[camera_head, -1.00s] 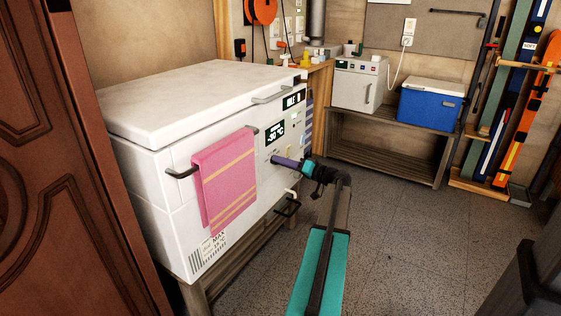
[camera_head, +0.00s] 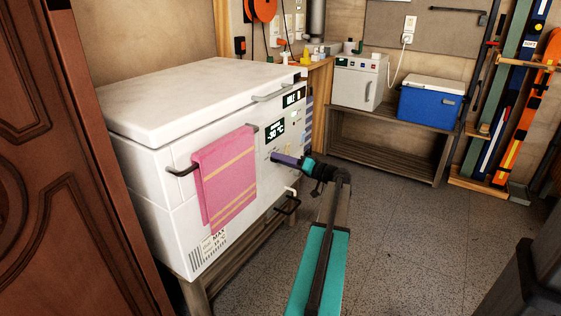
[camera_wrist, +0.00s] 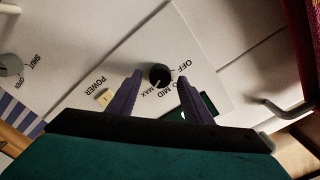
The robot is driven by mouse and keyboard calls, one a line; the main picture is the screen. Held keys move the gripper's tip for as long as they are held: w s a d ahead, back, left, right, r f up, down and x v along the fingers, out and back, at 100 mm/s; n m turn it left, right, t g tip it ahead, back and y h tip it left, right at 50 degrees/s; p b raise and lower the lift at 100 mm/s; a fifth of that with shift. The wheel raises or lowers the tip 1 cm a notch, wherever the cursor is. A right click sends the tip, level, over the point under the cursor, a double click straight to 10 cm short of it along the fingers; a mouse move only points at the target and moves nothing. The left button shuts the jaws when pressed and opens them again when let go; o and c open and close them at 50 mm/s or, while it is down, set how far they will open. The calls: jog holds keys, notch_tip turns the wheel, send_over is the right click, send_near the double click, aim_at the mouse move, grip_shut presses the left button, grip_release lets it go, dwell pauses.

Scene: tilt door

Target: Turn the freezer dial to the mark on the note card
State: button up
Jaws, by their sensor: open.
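The white freezer (camera_head: 150,180) stands at left with its lid closed. Its black dial (camera_wrist: 159,75) shows in the wrist view, ringed by the words OFF, MID and MAX. A pale pointer mark seems to lie on the MAX side. My gripper (camera_wrist: 160,74) is open, with one purple finger on each side of the dial; I cannot tell whether they touch it. In the head view my gripper (camera_head: 274,158) is at the front panel and hides the dial.
A pink towel (camera_head: 226,180) hangs on the freezer's front rail. A POWER switch (camera_wrist: 103,97) and a SHUT/OPEN knob (camera_wrist: 10,66) sit near the dial. A display (camera_head: 275,130) reads about -30 °C. A blue cooler (camera_head: 428,105) stands on a bench.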

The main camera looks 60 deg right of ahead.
jog(key=s+p, duration=0.3)
jog(key=s, duration=1)
jog(key=shift+s, duration=0.3)
jog(key=shift+a, duration=0.1)
